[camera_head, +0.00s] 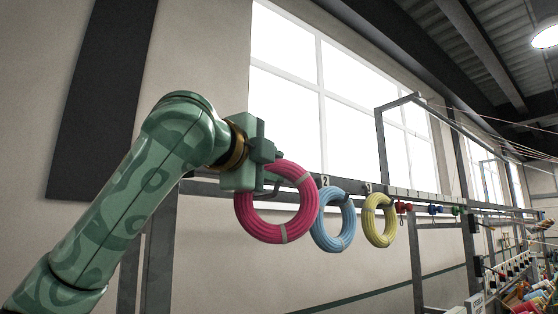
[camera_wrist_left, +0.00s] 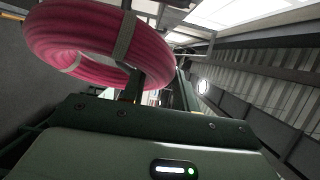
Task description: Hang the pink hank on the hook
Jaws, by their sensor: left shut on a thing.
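The pink hank (camera_head: 250,221) is a thick ring with grey bands, upright at the left end of the rail. It also shows large at the top left of the left wrist view (camera_wrist_left: 60,32). My left gripper (camera_head: 272,158) is shut on the pink hank at its upper part. A dark hook-like piece shows inside the ring in the head view, but I cannot tell whether the hank rests on it. The blue hank (camera_head: 320,231) and the yellow hank (camera_head: 371,229) hang to the right. My right gripper is not in view.
The grey rail (camera_head: 410,192) carries number plates and runs away to the right. Small coloured items (camera_head: 403,207) hang farther along it. A metal frame (camera_head: 382,140) rises behind the yellow hank. Colourful spools (camera_head: 530,297) sit at the far lower right.

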